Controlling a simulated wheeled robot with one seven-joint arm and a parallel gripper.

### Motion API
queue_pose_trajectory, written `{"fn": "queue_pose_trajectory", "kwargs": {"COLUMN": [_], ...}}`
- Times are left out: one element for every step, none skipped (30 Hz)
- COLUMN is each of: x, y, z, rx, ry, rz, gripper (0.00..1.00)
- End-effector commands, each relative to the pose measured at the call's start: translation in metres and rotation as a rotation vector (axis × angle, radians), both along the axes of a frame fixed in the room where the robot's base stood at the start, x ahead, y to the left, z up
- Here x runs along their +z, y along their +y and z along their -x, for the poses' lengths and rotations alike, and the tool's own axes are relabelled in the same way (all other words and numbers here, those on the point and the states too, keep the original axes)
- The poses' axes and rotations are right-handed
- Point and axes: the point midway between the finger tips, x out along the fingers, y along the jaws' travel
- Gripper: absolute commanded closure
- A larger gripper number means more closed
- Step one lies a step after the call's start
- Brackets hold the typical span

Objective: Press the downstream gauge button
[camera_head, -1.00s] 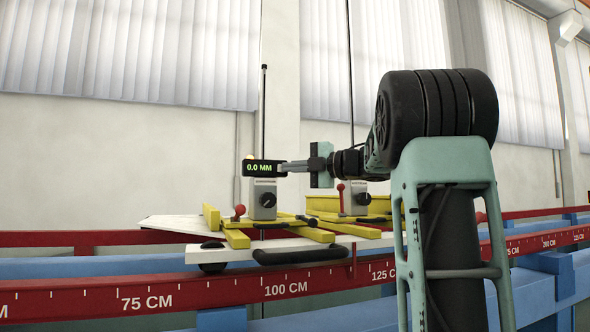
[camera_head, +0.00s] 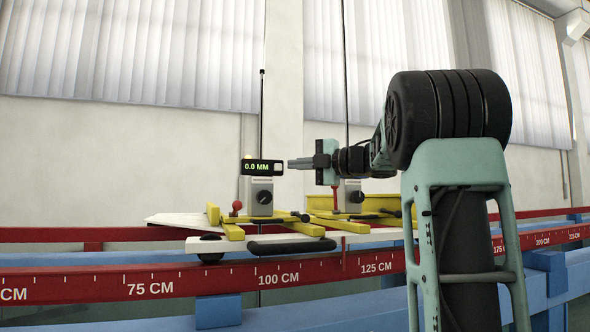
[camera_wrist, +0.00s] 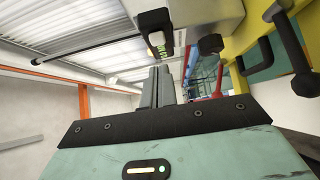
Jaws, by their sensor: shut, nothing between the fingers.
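A gauge with a black display box (camera_head: 262,167) reading 0.0 MM in green stands on a grey housing (camera_head: 262,196) with a black knob. A pale square patch shows at the box's right end, and a small yellow piece at its upper left. A second grey gauge housing (camera_head: 351,196) stands to the right; its upper part is hidden behind my gripper. My gripper (camera_head: 290,163) is shut and empty, pointing left, with its tips just right of the display box and a small gap between. In the wrist view, a black box (camera_wrist: 155,35) lies beyond the shut fingers (camera_wrist: 157,78).
The gauges stand on a white carriage with yellow bars (camera_head: 300,228) and red-knobbed levers (camera_head: 236,207). A red rail (camera_head: 200,280) with a centimetre scale runs in front. Thin vertical rods rise behind each gauge. The space left of the gauges is clear.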

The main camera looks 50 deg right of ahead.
Motion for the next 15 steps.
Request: {"fn": "queue_pose_trajectory", "kwargs": {"x": [-0.003,-0.003,-0.004,-0.003,-0.003,-0.004,-0.004,-0.004,-0.004,-0.004,-0.004,-0.004,-0.003,-0.003,-0.003], "y": [-0.001,-0.002,-0.004,-0.005,-0.006,-0.007,-0.008,-0.008,-0.011,-0.012,-0.013,-0.014,-0.015,-0.016,-0.017], "z": [0.006,0.009,0.015,0.019,0.023,0.028,0.032,0.036,0.044,0.049,0.053,0.059,0.063,0.067,0.071], "rx": [0.0,0.0,-0.002,-0.001,-0.002,-0.002,-0.001,0.0,-0.002,-0.002,-0.003,-0.001,-0.001,-0.002,-0.001], "ry": [0.0,0.001,0.0,0.0,0.0,0.0,0.0,0.0,0.0,0.0,0.0,0.001,0.001,0.001,0.001], "rz": [0.001,0.001,0.002,0.002,0.002,0.002,0.002,0.001,0.001,0.001,0.002,0.002,0.002,0.002,0.001], "gripper": [1.0,1.0,1.0,1.0,1.0,1.0,1.0,1.0,1.0,1.0,1.0,1.0,1.0,1.0,1.0]}}
